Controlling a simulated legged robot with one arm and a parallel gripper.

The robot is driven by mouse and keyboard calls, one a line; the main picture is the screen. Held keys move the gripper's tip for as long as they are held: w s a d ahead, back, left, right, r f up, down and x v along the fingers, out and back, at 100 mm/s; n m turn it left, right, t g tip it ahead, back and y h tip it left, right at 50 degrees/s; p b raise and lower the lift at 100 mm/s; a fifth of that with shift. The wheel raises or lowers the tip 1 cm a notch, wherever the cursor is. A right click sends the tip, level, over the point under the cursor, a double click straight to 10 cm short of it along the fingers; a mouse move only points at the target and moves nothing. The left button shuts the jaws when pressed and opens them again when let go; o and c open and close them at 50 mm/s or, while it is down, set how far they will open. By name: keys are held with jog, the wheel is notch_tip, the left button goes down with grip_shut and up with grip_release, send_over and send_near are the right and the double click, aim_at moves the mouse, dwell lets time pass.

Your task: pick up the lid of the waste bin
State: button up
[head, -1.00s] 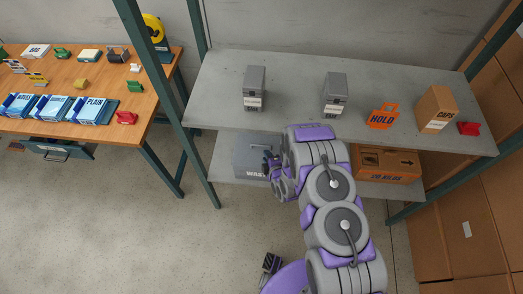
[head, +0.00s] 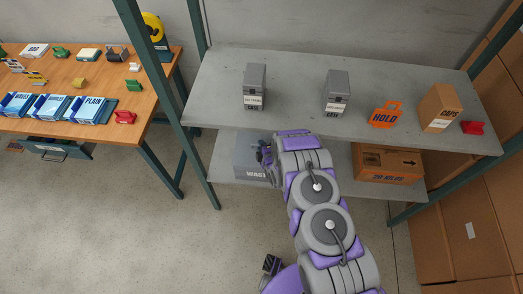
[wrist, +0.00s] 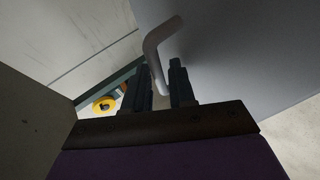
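The grey waste bin (head: 245,158) stands on the lower shelf, and my arm hides its right part. Only part of its "WASTE" lettering shows. My gripper (head: 264,156) is in front of the bin, small and partly hidden by my arm. In the wrist view my gripper (wrist: 162,88) has its two dark fingers apart. A bent pale grey handle (wrist: 154,50) reaches down between them from a large grey panel (wrist: 235,50). The handle passes close to the left finger; I cannot tell whether they touch. Whether the panel is the lid or the bin's wall is unclear.
The upper shelf (head: 295,100) is above the bin and holds two grey cases, an orange HOLD tag (head: 385,115) and a CAPS box (head: 439,108). An orange box (head: 387,162) sits right of my arm on the lower shelf. A green post (head: 170,105) stands left.

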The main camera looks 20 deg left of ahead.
jog(key=shift+a, duration=0.15)
jog(key=shift+c, duration=0.5)
grip_shut()
jog(key=shift+d, duration=0.2)
